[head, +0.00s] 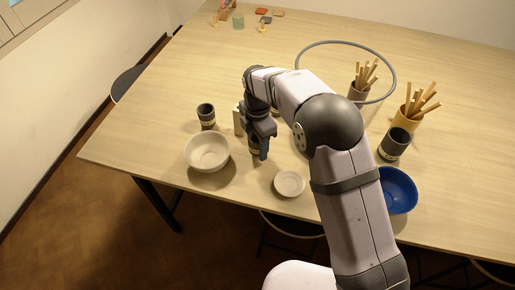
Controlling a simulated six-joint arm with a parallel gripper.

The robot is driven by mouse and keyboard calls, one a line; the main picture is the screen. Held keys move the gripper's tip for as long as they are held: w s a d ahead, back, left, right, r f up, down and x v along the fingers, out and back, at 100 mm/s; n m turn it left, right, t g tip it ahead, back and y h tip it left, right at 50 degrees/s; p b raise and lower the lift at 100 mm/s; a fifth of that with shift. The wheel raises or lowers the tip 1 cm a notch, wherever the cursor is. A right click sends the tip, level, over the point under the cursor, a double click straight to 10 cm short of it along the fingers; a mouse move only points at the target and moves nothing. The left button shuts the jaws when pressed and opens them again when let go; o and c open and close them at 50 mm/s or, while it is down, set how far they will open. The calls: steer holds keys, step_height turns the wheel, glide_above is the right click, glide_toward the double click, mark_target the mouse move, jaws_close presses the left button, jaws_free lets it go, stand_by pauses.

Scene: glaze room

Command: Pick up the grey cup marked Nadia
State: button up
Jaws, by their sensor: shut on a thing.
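My gripper (258,151) is over the table, between a cream bowl and a small pale dish. It is shut on a dark grey cup (254,146), mostly hidden by the fingers. I cannot tell whether this cup touches the table. Another dark grey cup (206,113) with a pale band stands upright behind the cream bowl. A larger dark grey cup (396,142) with a pale band stands at the right. Any names on the cups are too small to read, so I cannot tell which is Nadia's.
The cream bowl (207,153) is left of my gripper and the small pale dish (289,184) right. A cream upright block (238,121) stands close behind. A blue bowl (398,191) and two holders of wooden tools (406,121) are at the right.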

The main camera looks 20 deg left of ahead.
step_height(320, 180, up, 8)
steer(key=shift+f+b, duration=0.25)
steer(key=shift+b, duration=0.75)
steer(key=shift+r, duration=0.4)
